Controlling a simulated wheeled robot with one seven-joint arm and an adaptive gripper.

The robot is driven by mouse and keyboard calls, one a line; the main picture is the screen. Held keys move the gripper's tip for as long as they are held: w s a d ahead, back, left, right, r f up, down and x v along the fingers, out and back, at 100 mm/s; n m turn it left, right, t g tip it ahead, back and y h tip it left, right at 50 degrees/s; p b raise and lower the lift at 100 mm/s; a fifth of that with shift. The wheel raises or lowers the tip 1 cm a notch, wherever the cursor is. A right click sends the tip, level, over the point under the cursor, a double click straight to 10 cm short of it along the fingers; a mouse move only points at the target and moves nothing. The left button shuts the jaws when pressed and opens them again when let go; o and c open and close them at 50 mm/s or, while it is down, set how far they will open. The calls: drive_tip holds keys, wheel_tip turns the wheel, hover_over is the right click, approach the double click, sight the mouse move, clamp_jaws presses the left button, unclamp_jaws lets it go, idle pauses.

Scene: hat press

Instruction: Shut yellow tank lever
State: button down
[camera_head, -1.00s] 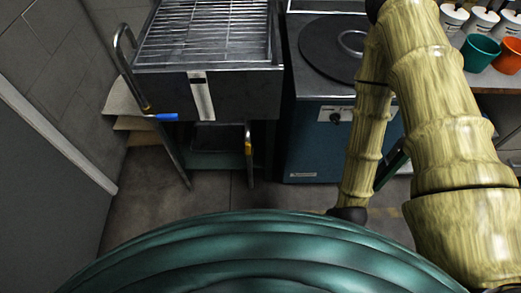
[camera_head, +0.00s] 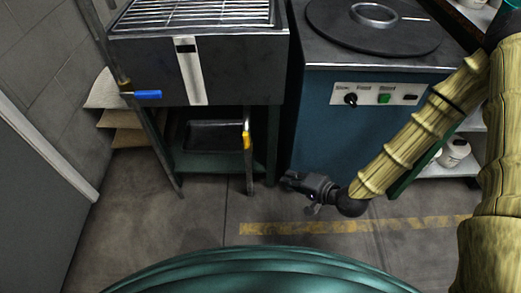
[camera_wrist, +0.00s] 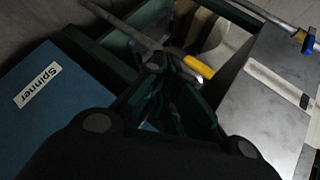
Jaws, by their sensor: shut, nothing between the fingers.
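The yellow lever (camera_head: 246,141) hangs on a pipe below the front of the metal tank (camera_head: 235,70). It also shows in the wrist view (camera_wrist: 198,66), just beyond my fingertips. My gripper (camera_head: 288,181) is shut and empty. In the head view it is in the air below and to the right of the yellow lever, apart from it. A blue lever (camera_head: 148,94) sits on another pipe at the tank's left side and also shows in the wrist view (camera_wrist: 305,41).
A blue spinner cabinet (camera_head: 310,128) with a control panel (camera_head: 375,94) stands right of the tank. A dark tray (camera_head: 213,138) lies on a shelf under the tank. Stacked sacks (camera_head: 115,110) are at the left. The floor in front (camera_head: 170,225) is clear.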

sight(247, 145)
drive_tip(key=w+d+r+m+t+y+b, duration=0.1)
drive_tip(key=w+r+m+t+y+b, duration=0.1)
drive_tip(key=w+b, duration=0.5)
drive_tip(key=shift+w+d+r+t+y+b, duration=0.35)
drive_tip(key=shift+t+y+b, duration=0.6)
drive_tip(key=shift+t, duration=0.25)
drive_tip(key=shift+a, duration=0.1)
drive_tip(key=s+a+b+x, duration=0.2)
drive_tip(key=b+x, duration=0.3)
drive_tip(key=x, duration=0.7)
drive_tip(key=shift+w+a, duration=0.25)
drive_tip(key=shift+f, duration=0.1)
